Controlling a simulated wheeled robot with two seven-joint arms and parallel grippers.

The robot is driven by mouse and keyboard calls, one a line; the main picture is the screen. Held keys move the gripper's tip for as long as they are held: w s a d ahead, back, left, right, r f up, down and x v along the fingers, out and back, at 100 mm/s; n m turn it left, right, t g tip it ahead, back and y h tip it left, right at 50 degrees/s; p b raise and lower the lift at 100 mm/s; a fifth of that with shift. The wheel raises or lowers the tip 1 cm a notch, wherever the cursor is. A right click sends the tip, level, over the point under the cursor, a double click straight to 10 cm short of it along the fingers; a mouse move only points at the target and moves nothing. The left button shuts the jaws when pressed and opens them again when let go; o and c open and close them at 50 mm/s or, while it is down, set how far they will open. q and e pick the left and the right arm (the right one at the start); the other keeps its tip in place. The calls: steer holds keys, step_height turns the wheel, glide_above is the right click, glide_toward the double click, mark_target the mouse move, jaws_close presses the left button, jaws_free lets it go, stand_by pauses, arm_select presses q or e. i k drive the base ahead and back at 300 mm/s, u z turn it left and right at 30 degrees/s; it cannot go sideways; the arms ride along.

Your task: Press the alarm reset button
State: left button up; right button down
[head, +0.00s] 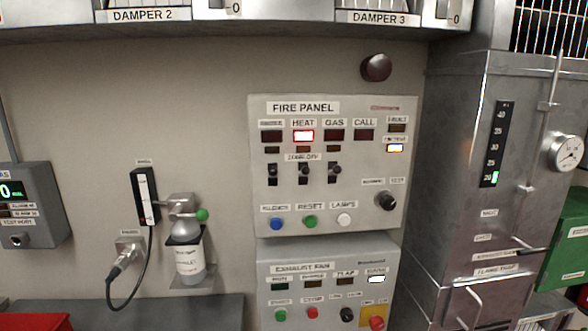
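The fire panel (400,180) is a light grey box on the wall in the middle of the head view. In its bottom row, a green button (309,222) sits under the label RESET. A blue button (277,224) is to its left and a white button (344,220), labelled LAMPS, is to its right. Several toggle switches and a black knob (386,199) are above the buttons. Neither of my grippers is in view.
Below is the exhaust fan panel (329,268) with its own buttons. A gas bottle (190,262) and a gas meter (32,204) are to the left. A steel cabinet (455,150) stands right. A damper shelf (250,30) overhangs above. The space before the fire panel looks clear.

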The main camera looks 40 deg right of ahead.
mark_target(311, 222)
steer(key=z, duration=1.45)
